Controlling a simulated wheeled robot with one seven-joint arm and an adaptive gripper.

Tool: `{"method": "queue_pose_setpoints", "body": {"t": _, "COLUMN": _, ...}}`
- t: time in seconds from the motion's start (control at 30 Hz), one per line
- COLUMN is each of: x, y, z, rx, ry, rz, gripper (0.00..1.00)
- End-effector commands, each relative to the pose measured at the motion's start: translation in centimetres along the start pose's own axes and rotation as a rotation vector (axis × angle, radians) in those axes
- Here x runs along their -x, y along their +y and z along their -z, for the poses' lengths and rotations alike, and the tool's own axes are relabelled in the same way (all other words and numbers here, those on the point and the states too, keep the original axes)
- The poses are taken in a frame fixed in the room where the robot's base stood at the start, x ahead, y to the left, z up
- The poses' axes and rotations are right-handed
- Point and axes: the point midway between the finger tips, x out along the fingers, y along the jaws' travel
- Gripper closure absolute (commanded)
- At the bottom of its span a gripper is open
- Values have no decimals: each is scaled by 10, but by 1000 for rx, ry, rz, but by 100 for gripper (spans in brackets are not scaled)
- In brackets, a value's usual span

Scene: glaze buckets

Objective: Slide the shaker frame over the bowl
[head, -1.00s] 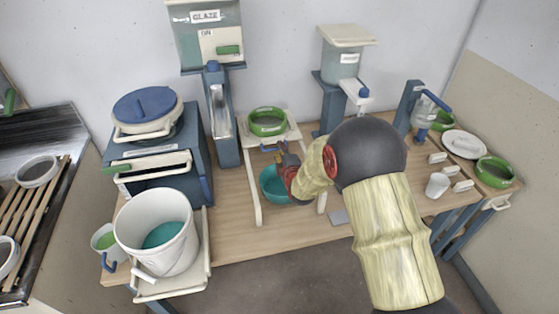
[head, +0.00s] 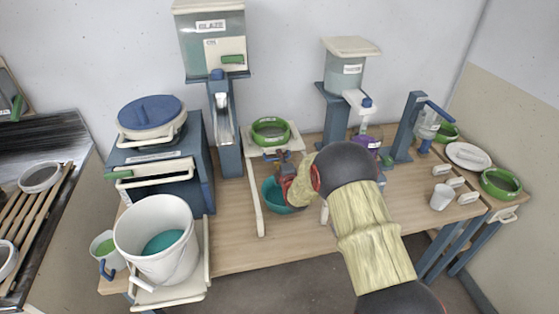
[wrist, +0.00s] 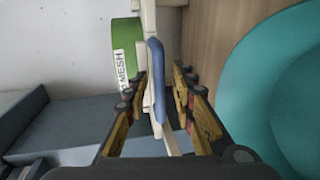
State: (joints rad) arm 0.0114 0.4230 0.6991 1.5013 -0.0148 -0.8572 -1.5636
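The shaker frame (head: 255,197) is a cream stand with two legs, carrying a green-rimmed sieve (head: 271,131) labelled "MESH". The teal bowl (head: 274,194) shows low between the legs, partly hidden by my arm; I cannot tell how far it is under the sieve. My gripper (head: 282,158) is at the front of the frame. In the wrist view its fingers (wrist: 158,100) stand apart on both sides of the frame's blue handle (wrist: 157,75), with a gap visible at the right finger. The teal bowl fills the right side there (wrist: 250,90).
A white bucket (head: 140,235) stands on a shelf at the left front. The glaze dispenser (head: 211,45) is behind the frame. A purple container (head: 364,143) stands under the right hopper (head: 347,72).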

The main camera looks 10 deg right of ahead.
Motion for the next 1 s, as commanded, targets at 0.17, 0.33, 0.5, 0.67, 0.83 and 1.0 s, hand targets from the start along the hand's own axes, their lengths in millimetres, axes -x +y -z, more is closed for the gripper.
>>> {"method": "queue_pose_setpoints", "body": {"t": 0.17, "x": 0, "y": 0, "z": 0, "rx": 0, "ry": 0, "rz": 1, "gripper": 74}}
{"method": "queue_pose_setpoints", "body": {"t": 0.33, "x": 0, "y": 0, "z": 0, "rx": 0, "ry": 0, "rz": 1, "gripper": 84}}
{"method": "queue_pose_setpoints", "body": {"t": 0.5, "x": 0, "y": 0, "z": 0, "rx": 0, "ry": 0, "rz": 1, "gripper": 93}}
{"method": "queue_pose_setpoints", "body": {"t": 0.67, "x": 0, "y": 0, "z": 0, "rx": 0, "ry": 0, "rz": 1, "gripper": 100}}
{"method": "queue_pose_setpoints", "body": {"t": 0.83, "x": 0, "y": -1, "z": 0, "rx": 0, "ry": 0, "rz": 2, "gripper": 100}}
{"method": "queue_pose_setpoints", "body": {"t": 1.0, "x": 0, "y": -1, "z": 0, "rx": 0, "ry": 0, "rz": 2, "gripper": 100}}
